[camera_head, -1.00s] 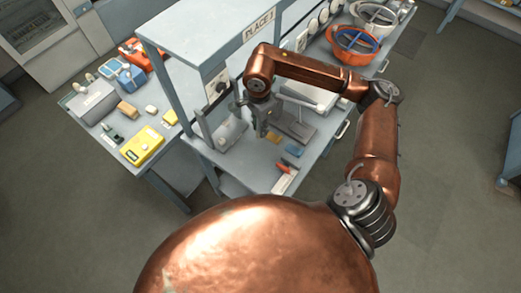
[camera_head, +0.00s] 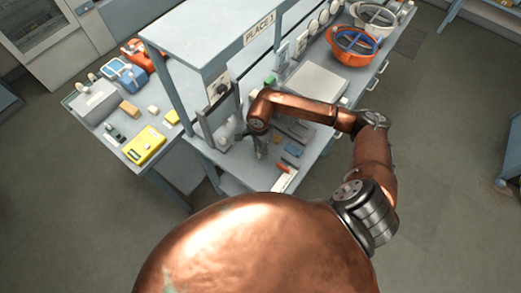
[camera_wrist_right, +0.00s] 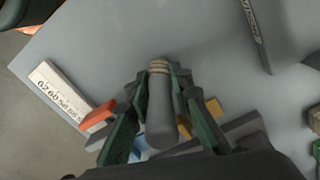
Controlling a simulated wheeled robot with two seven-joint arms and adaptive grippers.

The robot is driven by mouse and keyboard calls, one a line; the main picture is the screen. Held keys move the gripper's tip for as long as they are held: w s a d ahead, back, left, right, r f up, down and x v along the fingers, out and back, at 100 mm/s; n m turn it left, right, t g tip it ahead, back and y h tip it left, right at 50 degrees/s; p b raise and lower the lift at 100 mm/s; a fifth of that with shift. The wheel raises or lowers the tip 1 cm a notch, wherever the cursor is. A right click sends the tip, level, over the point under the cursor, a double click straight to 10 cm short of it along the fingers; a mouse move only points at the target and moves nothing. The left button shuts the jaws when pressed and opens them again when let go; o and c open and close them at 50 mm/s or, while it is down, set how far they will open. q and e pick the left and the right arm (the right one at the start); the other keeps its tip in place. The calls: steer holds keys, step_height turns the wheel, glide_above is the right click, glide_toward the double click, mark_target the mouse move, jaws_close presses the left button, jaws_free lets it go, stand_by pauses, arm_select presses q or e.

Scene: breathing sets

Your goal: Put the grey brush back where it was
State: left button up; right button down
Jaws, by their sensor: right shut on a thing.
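My right gripper (camera_head: 261,153) is over the small bench below the shelf marked PLACE 3. In the right wrist view its dark green fingers (camera_wrist_right: 163,110) are closed on the two sides of a grey rounded handle with tan bands near its far end, the grey brush (camera_wrist_right: 160,112). The brush's lower part is hidden by the gripper. In the head view the brush is too small and covered to make out. Whether it touches the bench top (camera_wrist_right: 120,50) I cannot tell. My left gripper is in neither view.
A blue block (camera_head: 293,150) and a red and white item (camera_head: 283,181) lie right of my right gripper. A white numbered strip (camera_wrist_right: 58,92), an orange piece (camera_wrist_right: 97,115) and a grey slab (camera_wrist_right: 280,30) show in the wrist view. Shelf posts (camera_head: 205,130) stand close left.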

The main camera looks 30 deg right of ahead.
steer(key=shift+f, duration=0.2)
steer(key=c, duration=1.7)
jaws_free()
steer(key=shift+c, duration=0.2)
steer(key=shift+r, duration=0.15)
steer(key=shift+w+r, duration=0.1)
steer(key=shift+r, duration=0.25)
step_height(320, 180, up, 11)
steer(key=shift+a+r+b, duration=0.1)
steer(key=shift+b, duration=0.75)
